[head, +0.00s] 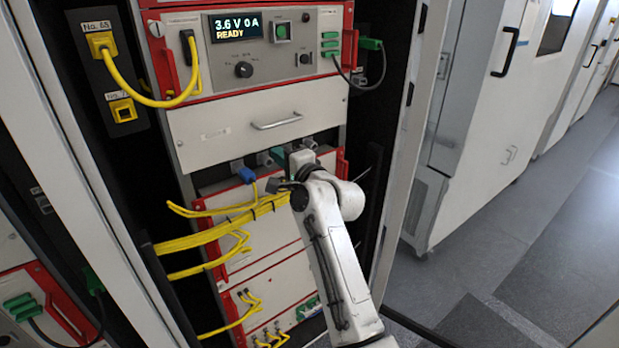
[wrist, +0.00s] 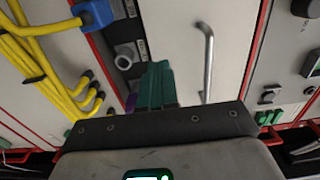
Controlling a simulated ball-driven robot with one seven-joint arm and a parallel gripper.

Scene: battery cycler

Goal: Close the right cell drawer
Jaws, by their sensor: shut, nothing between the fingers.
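A pale front panel with a metal bar handle (head: 277,122) spans the rack below the cycler display; I take it for the cell drawer front (head: 215,125). No second handled front shows, and I cannot tell how far this one stands out. In the wrist view the drawer front (wrist: 170,30) and its handle (wrist: 207,65) appear turned sideways. My gripper (head: 279,156) is at the drawer's lower edge, beside the connector row. Its teal fingers (wrist: 161,72) are together and empty, left of the handle in the wrist view and apart from it.
A blue connector (head: 245,174) and grey connectors sit on the dark strip below the drawer. Yellow cables (head: 225,225) hang left of my arm. The cycler panel with its display (head: 236,26) is above. White cabinets (head: 480,110) stand right, with open grey floor (head: 500,235) before them.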

